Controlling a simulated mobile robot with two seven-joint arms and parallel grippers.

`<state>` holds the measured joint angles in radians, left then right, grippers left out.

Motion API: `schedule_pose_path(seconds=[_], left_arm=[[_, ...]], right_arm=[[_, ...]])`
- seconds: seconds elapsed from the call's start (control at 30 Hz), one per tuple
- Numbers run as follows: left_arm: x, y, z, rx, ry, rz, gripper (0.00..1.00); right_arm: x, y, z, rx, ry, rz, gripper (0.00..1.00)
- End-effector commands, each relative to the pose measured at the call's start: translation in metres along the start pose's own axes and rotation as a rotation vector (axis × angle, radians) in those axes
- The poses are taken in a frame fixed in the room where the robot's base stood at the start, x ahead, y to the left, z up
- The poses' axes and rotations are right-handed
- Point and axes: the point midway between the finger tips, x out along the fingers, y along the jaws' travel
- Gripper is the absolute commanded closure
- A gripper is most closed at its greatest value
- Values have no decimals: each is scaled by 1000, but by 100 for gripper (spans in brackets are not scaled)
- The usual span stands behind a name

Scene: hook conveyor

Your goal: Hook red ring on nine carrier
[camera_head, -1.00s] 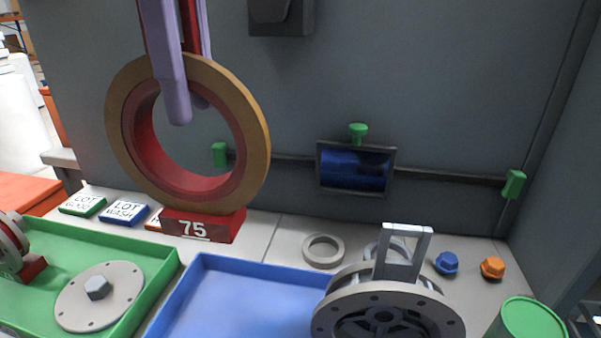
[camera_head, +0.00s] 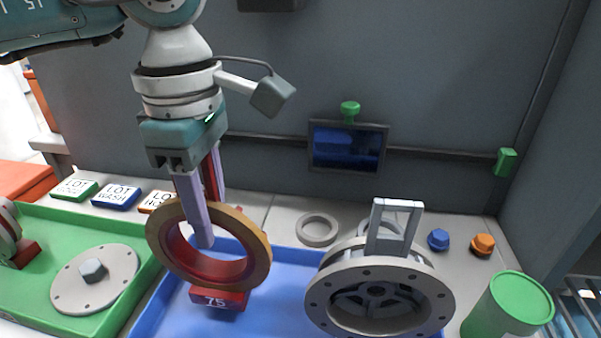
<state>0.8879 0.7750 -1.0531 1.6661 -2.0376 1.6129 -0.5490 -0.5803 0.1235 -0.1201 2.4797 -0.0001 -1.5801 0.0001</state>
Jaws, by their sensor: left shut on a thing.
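The red ring (camera_head: 248,267) has a tan outer face, a red inside and a red block marked 75 at its bottom. My left gripper (camera_head: 205,240) comes down from above, shut on the ring's upper rim. The ring hangs tilted over the blue tray (camera_head: 275,318); I cannot tell whether its block touches the tray. My right gripper is not in view. No carrier marked nine can be made out.
A grey flanged wheel with a handle (camera_head: 380,295) stands right of the ring. A green tray (camera_head: 140,300) with a round plate (camera_head: 95,280) is at left. A green can (camera_head: 507,305), a blue knob (camera_head: 438,240) and an orange knob (camera_head: 482,245) are at right.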

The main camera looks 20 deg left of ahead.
Motion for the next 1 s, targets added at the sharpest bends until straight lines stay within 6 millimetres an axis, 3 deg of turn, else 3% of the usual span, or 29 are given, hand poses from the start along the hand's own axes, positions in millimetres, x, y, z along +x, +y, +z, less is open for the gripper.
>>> schedule_pose_path(seconds=[0.23,0.7,0.73,1.0], left_arm=[[32,-1,0,0,-1,-2,100],[40,0,0,0,-1,1,100],[39,-1,0,0,0,-1,60],[39,0,0,0,0,-1,33]], right_arm=[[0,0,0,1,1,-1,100],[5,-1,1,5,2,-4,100],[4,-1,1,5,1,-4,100],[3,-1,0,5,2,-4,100]])
